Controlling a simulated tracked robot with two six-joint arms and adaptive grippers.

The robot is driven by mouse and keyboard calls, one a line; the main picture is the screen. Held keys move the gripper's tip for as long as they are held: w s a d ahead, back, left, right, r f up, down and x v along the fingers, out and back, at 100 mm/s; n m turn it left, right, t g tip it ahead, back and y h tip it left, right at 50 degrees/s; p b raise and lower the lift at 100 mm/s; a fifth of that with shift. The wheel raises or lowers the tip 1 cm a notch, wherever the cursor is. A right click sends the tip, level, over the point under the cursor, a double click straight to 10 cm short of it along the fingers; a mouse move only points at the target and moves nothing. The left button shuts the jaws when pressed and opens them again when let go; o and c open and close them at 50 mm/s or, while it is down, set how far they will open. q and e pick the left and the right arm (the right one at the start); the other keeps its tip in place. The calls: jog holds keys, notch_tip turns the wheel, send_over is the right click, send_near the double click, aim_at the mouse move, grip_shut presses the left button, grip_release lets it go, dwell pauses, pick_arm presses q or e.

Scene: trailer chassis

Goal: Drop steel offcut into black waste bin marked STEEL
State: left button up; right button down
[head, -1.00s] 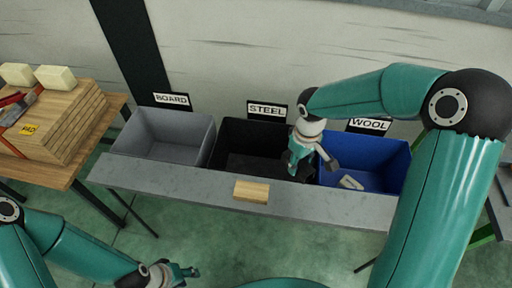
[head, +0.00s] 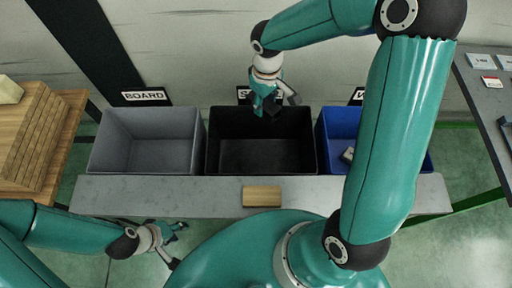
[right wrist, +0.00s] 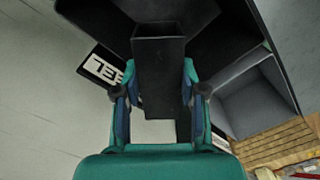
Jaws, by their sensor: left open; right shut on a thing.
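The steel offcut (right wrist: 158,65) is a dark square hollow tube, seen close up in the right wrist view. My right gripper (head: 270,104) is shut on it, with one finger on each side. In the head view this gripper is above the back edge of the black bin (head: 212,150), and the offcut is hard to make out against the dark. The STEEL label (head: 243,94) is partly covered by the gripper; some of its letters show in the wrist view (right wrist: 103,69). The bin's floor looks empty. My left gripper (head: 176,245) is open and empty, low in front of the bench.
A grey BOARD bin (head: 150,113) stands left of the black bin, and a blue bin (head: 325,140) stands right of it, partly behind my right arm. A wooden block (head: 262,196) lies on the grey bench (head: 150,192) in front. Stacked boards (head: 35,135) are at left.

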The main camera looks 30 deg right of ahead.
jog(key=shift+s+d+f+b, duration=0.2)
jog(key=shift+s+f+b, duration=0.1)
jog(key=shift+f+b, duration=1.7)
jog(key=shift+f, duration=0.85)
jog(key=c, duration=0.6)
grip_release()
notch_tip(320, 180, up, 12)
